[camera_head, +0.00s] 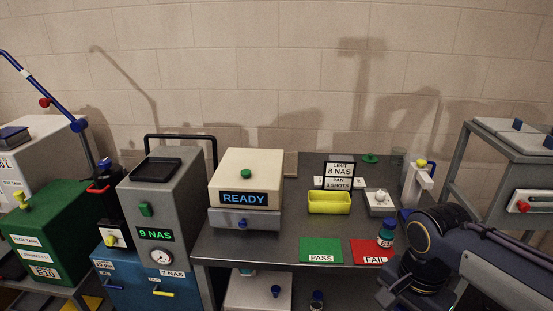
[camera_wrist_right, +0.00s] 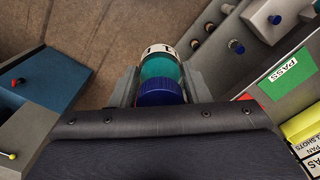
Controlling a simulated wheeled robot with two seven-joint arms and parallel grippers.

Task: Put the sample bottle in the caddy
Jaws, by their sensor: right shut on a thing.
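The sample bottle (camera_head: 386,236) is teal with a blue cap and a white label. In the head view it appears in front of the red FAIL mat, just left of my right wrist. My right gripper (camera_wrist_right: 158,72) is shut on it; in the right wrist view the bottle (camera_wrist_right: 158,68) sits between the two grey fingers, its blue cap towards the camera. My left gripper is not in view.
The grey bench (camera_head: 240,245) carries the green PASS mat (camera_head: 320,245), red FAIL mat (camera_head: 368,247), yellow bin (camera_head: 329,208) and READY machine (camera_head: 244,190). Below it stand a pale box (camera_head: 258,291) and a small blue-capped bottle (camera_head: 317,298). A rack (camera_head: 505,150) stands right.

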